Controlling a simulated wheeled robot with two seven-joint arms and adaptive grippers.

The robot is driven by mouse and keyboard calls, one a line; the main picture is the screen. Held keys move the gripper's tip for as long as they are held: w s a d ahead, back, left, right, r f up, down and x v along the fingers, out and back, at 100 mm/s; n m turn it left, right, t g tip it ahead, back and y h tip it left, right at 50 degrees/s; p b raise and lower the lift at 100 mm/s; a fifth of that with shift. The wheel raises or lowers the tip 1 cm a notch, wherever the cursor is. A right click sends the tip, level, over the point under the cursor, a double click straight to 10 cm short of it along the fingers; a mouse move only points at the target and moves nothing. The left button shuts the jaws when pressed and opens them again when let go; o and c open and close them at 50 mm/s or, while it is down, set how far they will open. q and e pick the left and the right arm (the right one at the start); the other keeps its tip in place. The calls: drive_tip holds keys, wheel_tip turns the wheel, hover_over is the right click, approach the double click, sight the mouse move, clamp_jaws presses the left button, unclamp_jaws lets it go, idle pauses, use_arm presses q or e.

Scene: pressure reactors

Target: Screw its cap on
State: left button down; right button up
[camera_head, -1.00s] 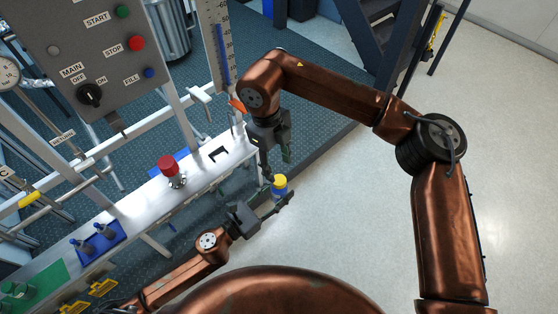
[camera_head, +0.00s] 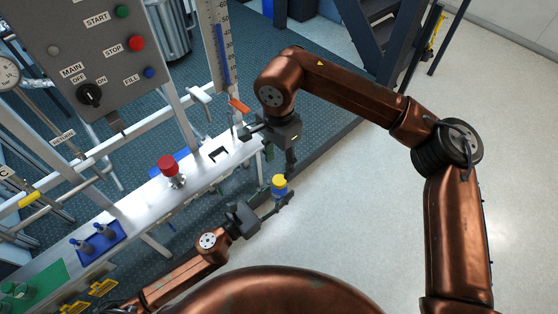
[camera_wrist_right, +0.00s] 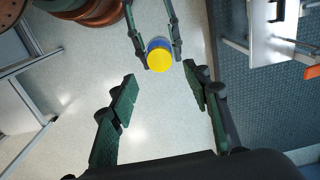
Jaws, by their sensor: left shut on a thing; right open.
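A small blue container (camera_head: 280,192) with a yellow cap (camera_head: 279,181) on its top is held between the fingers of my left gripper (camera_head: 277,195), clear of the bench. In the right wrist view the round yellow cap (camera_wrist_right: 159,61) faces the camera, with a little of the blue container (camera_wrist_right: 156,44) behind it. The left gripper's fingers (camera_wrist_right: 159,48) lie on both sides of it. My right gripper (camera_wrist_right: 160,80) is open and empty, its fingers spread wide and apart from the cap. How tightly the cap sits cannot be told.
A white bench (camera_head: 130,205) runs along the left, carrying a red knob (camera_head: 169,165) and a blue tray (camera_head: 98,243). A control panel (camera_head: 90,50) and a scale (camera_head: 217,55) stand behind it. Open floor (camera_head: 350,210) lies to the right.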

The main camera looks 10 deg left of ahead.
sight(279, 179)
drive_tip(key=shift+f, duration=4)
drive_tip(key=shift+c, duration=0.3)
drive_tip(key=c, duration=1.1)
drive_tip(key=m, duration=0.3)
drive_tip(key=shift+m, duration=0.3)
drive_tip(key=shift+c, duration=0.2)
drive_tip(key=m, duration=0.3)
drive_tip(key=shift+m, duration=0.4)
drive_tip(key=m, duration=0.3)
drive_tip(key=shift+m, duration=0.4)
drive_tip(key=m, duration=0.3)
drive_tip(key=shift+m, duration=0.3)
drive_tip(key=o, duration=1.3)
